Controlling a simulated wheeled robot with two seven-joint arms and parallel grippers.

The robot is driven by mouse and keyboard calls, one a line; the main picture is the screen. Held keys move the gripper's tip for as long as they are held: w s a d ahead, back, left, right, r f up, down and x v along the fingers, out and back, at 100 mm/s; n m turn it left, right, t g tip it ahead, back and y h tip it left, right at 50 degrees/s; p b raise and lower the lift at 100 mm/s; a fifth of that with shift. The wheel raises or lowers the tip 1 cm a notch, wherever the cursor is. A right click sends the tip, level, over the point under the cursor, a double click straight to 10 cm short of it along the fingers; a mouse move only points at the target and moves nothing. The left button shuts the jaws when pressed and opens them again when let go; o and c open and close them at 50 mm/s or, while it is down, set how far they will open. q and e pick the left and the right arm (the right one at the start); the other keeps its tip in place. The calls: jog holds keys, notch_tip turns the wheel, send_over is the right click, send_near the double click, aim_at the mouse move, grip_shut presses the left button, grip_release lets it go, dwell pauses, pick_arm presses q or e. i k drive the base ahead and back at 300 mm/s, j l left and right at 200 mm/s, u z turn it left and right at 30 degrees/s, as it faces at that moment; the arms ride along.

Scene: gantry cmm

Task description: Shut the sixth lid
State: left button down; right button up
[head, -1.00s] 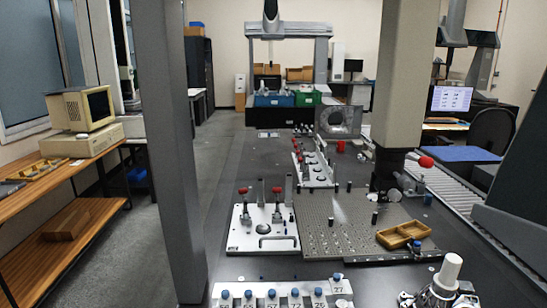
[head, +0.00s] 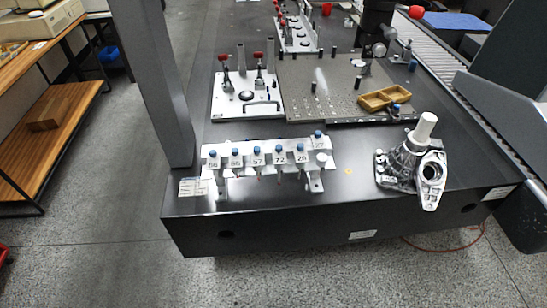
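A silver rack (head: 240,148) lies near the front edge of the dark granite table. Several blue-topped units with white number tags stand along it in a row. The unit at the right end, with its blue top (head: 318,134), sits higher and farther back than its neighbours, and its tag is tilted. A bare silver part of the rack (head: 321,158) shows below it. The neighbouring unit (head: 300,150) carries a tag that seems to read 26. Whether each small part is a lid is too small to tell. Neither of my grippers is in view.
A grey metal casting with a white cylinder (head: 427,125) stands right of the rack. Behind are a white fixture plate (head: 222,104), a perforated grey plate (head: 325,75) and a wooden tray (head: 383,97). A grey column (head: 152,85) rises at left. The table front is clear.

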aim_at(319, 142)
jog(key=i+l, duration=0.1)
jog(key=l, duration=0.65)
jog(key=i+l, duration=0.1)
jog(key=l, duration=0.7)
jog(key=i+l+u, duration=0.1)
jog(key=l, duration=0.65)
